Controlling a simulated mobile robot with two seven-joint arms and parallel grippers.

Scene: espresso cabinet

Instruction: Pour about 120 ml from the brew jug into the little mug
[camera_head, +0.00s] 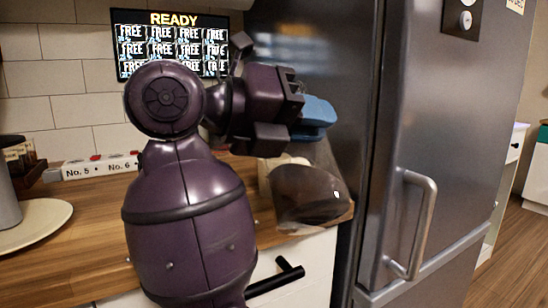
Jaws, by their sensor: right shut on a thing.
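My right gripper (292,112) is shut on the blue handle (318,112) of the brew jug (308,195). The jug is clear, with dark liquid low inside, and shows near the counter's right end, in front of the fridge. It looks tilted; I cannot tell whether its base touches anything. My own purple arm covers much of the middle of the view. A pale shape shows beside the jug, too hidden to name. I do not see the little mug clearly. My left gripper is out of view.
The steel fridge (440,130) with its bar handle (412,225) stands close on the right. On the wooden counter (85,245) are a round beige plate (40,222) at far left and a labelled white strip (98,168). A READY screen (165,42) is at the back wall.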

